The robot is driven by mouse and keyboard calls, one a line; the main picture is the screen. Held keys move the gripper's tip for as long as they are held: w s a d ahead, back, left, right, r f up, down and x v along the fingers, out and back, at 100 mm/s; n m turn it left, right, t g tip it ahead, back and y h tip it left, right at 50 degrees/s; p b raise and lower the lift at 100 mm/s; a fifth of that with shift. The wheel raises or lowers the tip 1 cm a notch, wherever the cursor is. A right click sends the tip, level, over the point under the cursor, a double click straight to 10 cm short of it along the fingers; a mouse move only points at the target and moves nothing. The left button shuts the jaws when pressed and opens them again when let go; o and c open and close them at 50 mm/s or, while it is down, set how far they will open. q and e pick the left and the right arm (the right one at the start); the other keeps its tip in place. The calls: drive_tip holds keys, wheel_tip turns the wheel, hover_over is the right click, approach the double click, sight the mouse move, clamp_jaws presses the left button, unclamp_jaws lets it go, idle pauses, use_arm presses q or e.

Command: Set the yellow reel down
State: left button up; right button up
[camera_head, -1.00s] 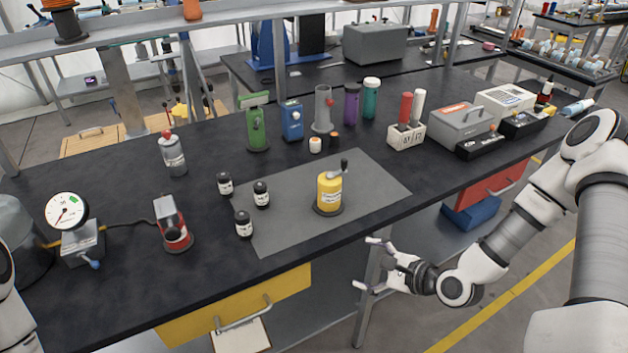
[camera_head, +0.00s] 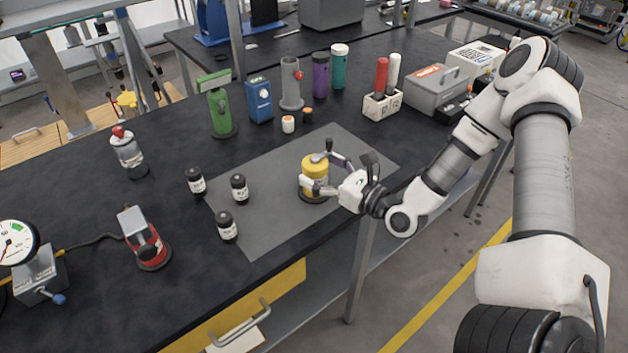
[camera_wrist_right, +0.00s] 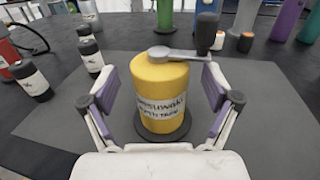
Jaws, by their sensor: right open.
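The yellow reel (camera_head: 314,172) stands upright on a dark round base on the grey mat (camera_head: 262,216). In the right wrist view the yellow reel (camera_wrist_right: 163,98) has a white label on its front and a grey crank with a dark knob on top. My right gripper (camera_head: 322,170) is open, with one finger on each side of the reel. In the right wrist view gaps show between the fingers (camera_wrist_right: 160,100) and the reel. My left gripper is out of view.
Several black jars (camera_head: 239,188) stand on and beside the mat's left part. A small white jar (camera_head: 288,124), a green device (camera_head: 218,108) and a blue device (camera_head: 259,100) stand behind. A red device (camera_head: 143,240) is at left. The mat's front is clear.

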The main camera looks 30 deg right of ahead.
sight(320, 158)
drive_tip(key=shift+w+a+r, duration=0.15)
drive_tip(key=shift+w+a, duration=0.15)
drive_tip(key=shift+w, duration=0.3)
drive_tip(key=shift+d, duration=0.15)
drive_tip(key=shift+w, duration=0.1)
clamp_jaws()
drive_tip(key=shift+r, duration=0.6)
drive_tip(key=r, duration=0.2)
drive_tip(key=shift+s+d+r+p, duration=0.25)
drive_tip(key=shift+d+r+p, duration=0.1)
drive_tip(key=shift+r+p, duration=0.05)
drive_tip(key=s+d+p, duration=1)
drive_tip(key=s+p, duration=0.1)
drive_tip(key=p, duration=0.5)
drive_tip(key=shift+s+d+r, duration=0.15)
drive_tip(key=shift+r, duration=0.3)
